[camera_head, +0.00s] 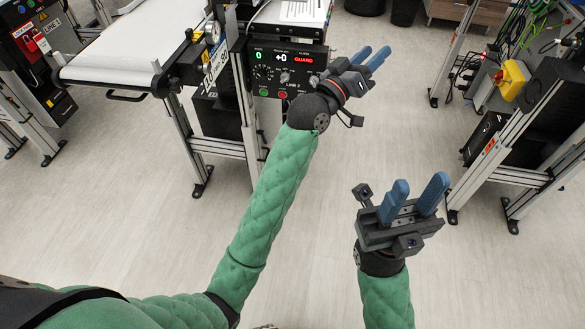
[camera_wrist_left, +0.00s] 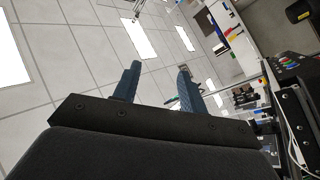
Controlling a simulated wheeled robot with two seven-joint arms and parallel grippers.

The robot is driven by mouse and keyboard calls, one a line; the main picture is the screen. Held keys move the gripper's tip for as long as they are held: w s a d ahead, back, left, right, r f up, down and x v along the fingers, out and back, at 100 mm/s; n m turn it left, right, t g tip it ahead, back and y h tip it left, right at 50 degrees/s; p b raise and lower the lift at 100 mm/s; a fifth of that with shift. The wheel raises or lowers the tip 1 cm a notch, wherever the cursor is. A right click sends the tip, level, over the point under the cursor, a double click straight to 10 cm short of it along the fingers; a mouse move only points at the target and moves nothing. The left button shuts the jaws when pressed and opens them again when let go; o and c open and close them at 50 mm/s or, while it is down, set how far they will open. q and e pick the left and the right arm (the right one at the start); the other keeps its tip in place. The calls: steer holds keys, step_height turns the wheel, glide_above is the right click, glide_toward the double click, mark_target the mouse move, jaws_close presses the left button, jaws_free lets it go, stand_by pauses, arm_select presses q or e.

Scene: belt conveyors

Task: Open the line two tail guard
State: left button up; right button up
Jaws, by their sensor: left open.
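The line two control box (camera_head: 285,70) has a black face marked LINE 2, a green 0, a white +0 and the red word GUARD. It sits beside the white belt conveyor (camera_head: 130,45). A dark handle (camera_head: 126,97) hangs under the near end of that belt; I cannot tell whether it belongs to the tail guard. My left gripper (camera_head: 371,57) is open and empty, just right of the box. In the left wrist view its blue fingers (camera_wrist_left: 156,84) stand apart with nothing between them. My right gripper (camera_head: 415,198) is open and empty above the floor.
Another conveyor frame (camera_head: 530,140) with a yellow box (camera_head: 511,79) and cables stands at right. A line one panel (camera_head: 35,45) with a red lock is at upper left. The pale floor (camera_head: 320,240) between the frames is clear. Black bins stand at the back.

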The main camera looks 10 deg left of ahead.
arm_select(q)
steer(key=s+a+f+m+g+y+p, duration=0.1)
steer(key=s+a+f+g+y, duration=0.15)
steer(key=f, duration=0.45)
steer(key=s+a+f+m+g+y+p, duration=0.1)
steer(key=s+a+f+g+y, duration=0.2)
steer(key=f, duration=0.4)
steer(key=s+a+f+g+y+p, duration=0.3)
steer(key=s+a+f+g+y, duration=0.2)
steer(key=s+a+f, duration=0.3)
steer(key=shift+s+a+f+n, duration=0.35)
steer(key=shift+s+f, duration=0.25)
steer(key=shift+s, duration=0.45)
